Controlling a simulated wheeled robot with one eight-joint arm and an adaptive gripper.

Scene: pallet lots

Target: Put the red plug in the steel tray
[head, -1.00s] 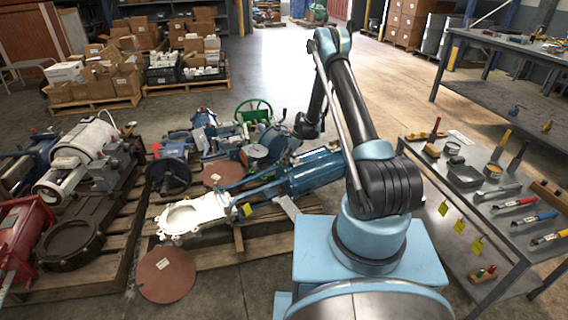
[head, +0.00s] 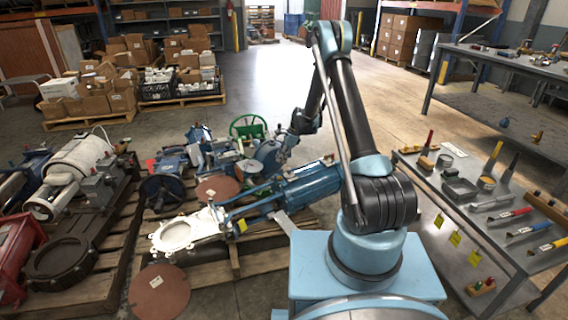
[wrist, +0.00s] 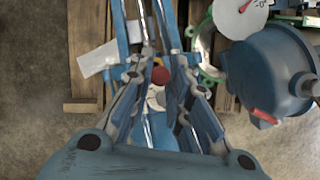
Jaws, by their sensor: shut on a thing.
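The red plug (wrist: 160,75) shows as a small round red end between my fingers in the wrist view. My gripper (wrist: 161,84) is shut on it, above the pallet of valves and machine parts. In the head view my gripper (head: 284,152) is small and partly merges with the blue equipment behind it, and I cannot make out the plug there.
A blue valve body (wrist: 268,75) stands close to the right of my gripper. Open floor lies behind.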

